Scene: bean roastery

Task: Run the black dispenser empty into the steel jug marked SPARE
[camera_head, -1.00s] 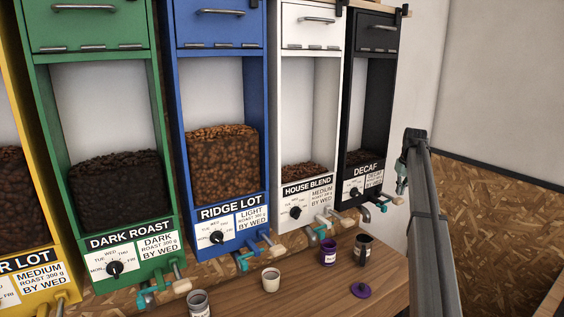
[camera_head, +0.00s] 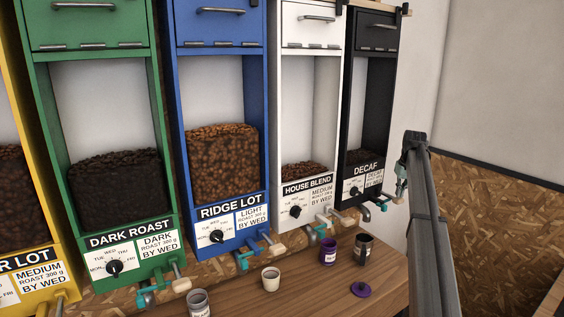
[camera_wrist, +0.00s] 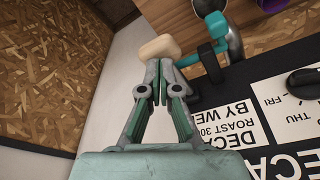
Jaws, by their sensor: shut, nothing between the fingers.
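The black dispenser (camera_head: 374,113), labelled DECAF, stands at the right end of the row with a low layer of dark beans (camera_head: 363,157) in its window. Its spout (camera_head: 365,213) is at its foot. My gripper (camera_head: 401,192) is beside its lower right front. In the wrist view my gripper (camera_wrist: 158,68) is shut and empty, its tips at the pale wooden knob (camera_wrist: 160,47) of the tap lever; I cannot tell whether they touch. A dark metallic jug (camera_head: 363,249) stands on the counter below this dispenser. A grey steel jug (camera_head: 198,304) stands at the front left. Their labels are unreadable.
A purple cup (camera_head: 328,251) and purple lid (camera_head: 361,289) are near the dark jug; a cream cup (camera_head: 271,279) is further left. White (camera_head: 308,200), blue (camera_head: 221,229) and green (camera_head: 130,250) dispensers stand to the left. The wooden counter (camera_head: 315,297) has clear front space.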

